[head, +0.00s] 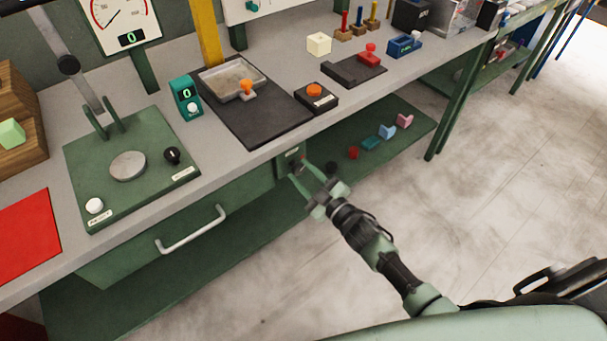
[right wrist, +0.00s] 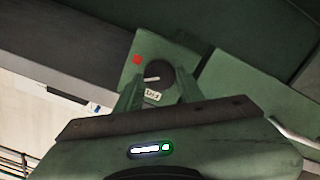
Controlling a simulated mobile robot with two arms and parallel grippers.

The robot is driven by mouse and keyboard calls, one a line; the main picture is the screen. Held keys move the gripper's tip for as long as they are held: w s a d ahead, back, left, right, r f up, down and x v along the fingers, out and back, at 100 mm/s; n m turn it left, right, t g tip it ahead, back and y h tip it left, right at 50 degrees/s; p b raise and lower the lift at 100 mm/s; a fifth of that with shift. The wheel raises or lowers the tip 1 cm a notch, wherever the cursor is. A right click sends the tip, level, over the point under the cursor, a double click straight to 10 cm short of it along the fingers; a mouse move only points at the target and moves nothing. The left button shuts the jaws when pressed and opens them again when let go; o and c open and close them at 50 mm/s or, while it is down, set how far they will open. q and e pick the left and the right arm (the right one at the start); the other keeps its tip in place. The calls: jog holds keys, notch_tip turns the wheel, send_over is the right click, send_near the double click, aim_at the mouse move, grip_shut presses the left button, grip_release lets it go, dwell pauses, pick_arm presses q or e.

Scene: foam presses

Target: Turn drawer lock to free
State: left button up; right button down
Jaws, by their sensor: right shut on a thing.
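The drawer lock is a dark round knob (right wrist: 158,72) with a pale line across it, on a green block (right wrist: 135,76) in the right wrist view. A red dot (right wrist: 137,60) is at its upper left and a small white label (right wrist: 153,96) is below it. My right gripper (right wrist: 157,82) is shut on the knob, one finger on each side. In the head view my right gripper (head: 301,172) is at the green lock block (head: 287,162) under the bench edge; it mostly hides the knob. The green drawer (head: 140,255) with its metal handle (head: 190,232) is left of it. My left gripper is not in view.
A grey bench top (head: 290,70) carries a green press base (head: 130,165), a black mat (head: 255,115) and a button box (head: 316,96). A lower green shelf (head: 400,115) holds several small coloured pieces. The floor on the right is clear.

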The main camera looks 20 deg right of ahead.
jog(key=n, duration=0.2)
jog(key=n+b, duration=0.1)
jog(key=n, duration=0.2)
jog(key=shift+f+n+b, duration=0.2)
jog(key=shift+n+b, duration=0.1)
jog(key=n+b, duration=0.2)
jog(key=n, duration=0.3)
jog(key=shift+s+a+n, duration=0.1)
jog(key=shift+n, duration=0.2)
jog(key=c, duration=0.9)
grip_release()
jog(key=v, duration=0.7)
jog(key=shift+s+p, duration=0.35)
jog(key=shift+p, duration=0.1)
